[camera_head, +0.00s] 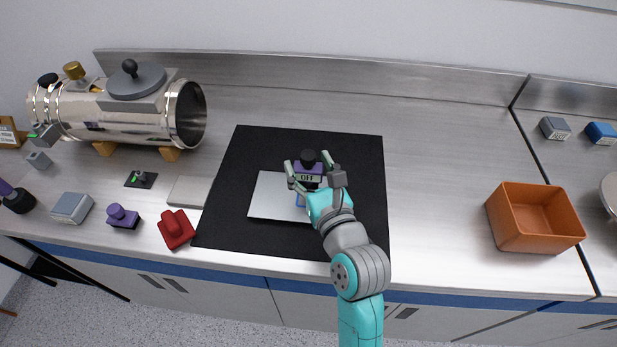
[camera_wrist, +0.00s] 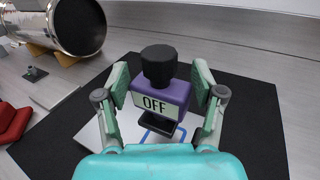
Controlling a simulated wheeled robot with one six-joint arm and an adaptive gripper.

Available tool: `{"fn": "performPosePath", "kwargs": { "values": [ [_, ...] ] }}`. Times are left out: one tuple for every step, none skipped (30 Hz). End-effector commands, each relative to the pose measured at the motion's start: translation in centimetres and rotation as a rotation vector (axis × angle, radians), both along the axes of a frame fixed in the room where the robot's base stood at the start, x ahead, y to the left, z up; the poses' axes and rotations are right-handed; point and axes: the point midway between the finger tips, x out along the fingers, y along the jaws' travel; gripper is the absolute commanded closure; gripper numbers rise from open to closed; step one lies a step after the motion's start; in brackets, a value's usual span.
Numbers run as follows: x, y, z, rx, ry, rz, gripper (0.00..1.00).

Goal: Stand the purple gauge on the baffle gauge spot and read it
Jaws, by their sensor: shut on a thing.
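The purple gauge (camera_head: 309,169) has a black knob on top and a front display reading OFF. It is upright between the fingers of my gripper (camera_head: 314,169), which is shut on it. The wrist view shows the gauge (camera_wrist: 176,96) close up between the pads of my gripper (camera_wrist: 160,84). A pale flat plate (camera_head: 270,198) lies below it on the black mat. A blue outline (camera_wrist: 150,135) on the plate shows just below the gauge and is partly hidden by it. I cannot tell whether the gauge touches the plate.
The black mat (camera_head: 235,175) is otherwise clear. A shiny metal cylinder (camera_head: 130,112) lies on wooden supports at back left. A red block (camera_head: 176,229), another purple piece (camera_head: 122,216) and a grey box (camera_head: 71,207) stand left. An orange bin (camera_head: 520,238) stands right.

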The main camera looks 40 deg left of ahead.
Motion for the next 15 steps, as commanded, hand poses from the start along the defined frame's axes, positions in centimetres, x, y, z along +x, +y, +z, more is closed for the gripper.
{"fn": "performPosePath", "kwargs": {
  "values": [
    [0.0, 0.0, -0.2, 0.002, -0.001, 0.000, 0.83],
    [0.0, 0.0, -0.3, 0.002, 0.000, 0.000, 0.83],
    [0.0, 0.0, -0.5, 0.003, -0.001, 0.000, 0.83],
    [0.0, 0.0, -0.8, 0.003, 0.001, 0.000, 0.83],
    [0.0, 0.0, -1.1, 0.002, 0.001, 0.000, 0.83],
    [0.0, 0.0, -1.6, 0.000, 0.001, 0.000, 0.83],
    [0.0, 0.0, -2.0, 0.000, 0.002, -0.001, 0.83],
    [0.0, 0.0, -2.4, 0.000, 0.002, 0.000, 0.83],
    [0.0, 0.0, -3.0, 0.000, 0.002, 0.001, 0.83],
    [0.0, 0.0, -3.4, 0.001, 0.002, 0.000, 0.83],
    [0.0, 0.0, -3.7, 0.001, 0.002, 0.000, 0.83],
    [0.0, 0.0, -4.0, 0.001, 0.001, 0.000, 0.83],
    [0.0, 0.0, -4.1, 0.001, 0.000, 0.000, 0.83],
    [0.0, 0.0, -4.1, 0.002, -0.001, 0.000, 0.83],
    [0.0, 0.0, -4.1, 0.003, -0.002, 0.000, 0.83]
  ]
}}
